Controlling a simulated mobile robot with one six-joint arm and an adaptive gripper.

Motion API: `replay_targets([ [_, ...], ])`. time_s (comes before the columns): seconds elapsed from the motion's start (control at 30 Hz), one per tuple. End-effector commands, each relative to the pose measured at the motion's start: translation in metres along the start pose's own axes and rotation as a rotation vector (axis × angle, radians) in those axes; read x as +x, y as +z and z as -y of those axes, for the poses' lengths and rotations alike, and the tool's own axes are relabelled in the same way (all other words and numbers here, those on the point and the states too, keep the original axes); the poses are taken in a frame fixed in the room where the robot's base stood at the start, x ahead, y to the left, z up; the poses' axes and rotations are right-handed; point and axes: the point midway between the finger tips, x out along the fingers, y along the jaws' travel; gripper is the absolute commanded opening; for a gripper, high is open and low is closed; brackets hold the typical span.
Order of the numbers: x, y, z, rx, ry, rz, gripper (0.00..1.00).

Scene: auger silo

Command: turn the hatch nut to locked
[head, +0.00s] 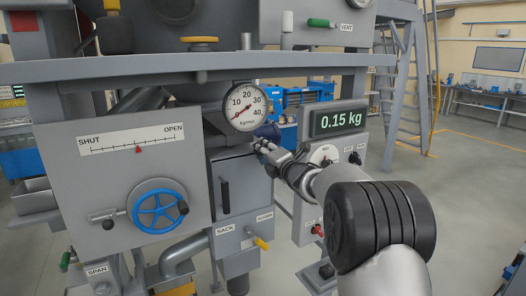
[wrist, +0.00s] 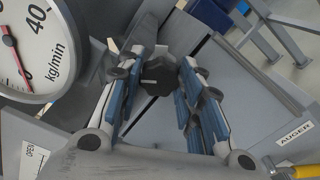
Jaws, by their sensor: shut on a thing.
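The hatch nut, a black lobed knob (wrist: 158,75), sits on a grey panel in the wrist view. My gripper (wrist: 161,62) has its blue-padded fingers on either side of the nut and is shut on it. In the head view my gripper (head: 266,144) is just right of the grey hatch box, below the dial; the nut cannot be made out there. No locked or unlocked mark is readable near the nut.
The round kg/min dial (head: 243,106) stands close above my gripper and at left in the wrist view (wrist: 32,48). A 0.15 kg display (head: 338,120) is to the right. A blue handwheel (head: 157,211) and yellow lever (head: 261,243) are lower. Open floor lies at right.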

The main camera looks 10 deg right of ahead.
Motion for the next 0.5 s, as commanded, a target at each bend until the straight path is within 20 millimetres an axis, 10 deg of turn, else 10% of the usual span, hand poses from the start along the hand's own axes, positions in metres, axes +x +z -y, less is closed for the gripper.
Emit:
replay_targets([
  [0.5, 0.0, 0.0001, 0.0004, 0.492, -0.002, 0.0, 0.1],
])
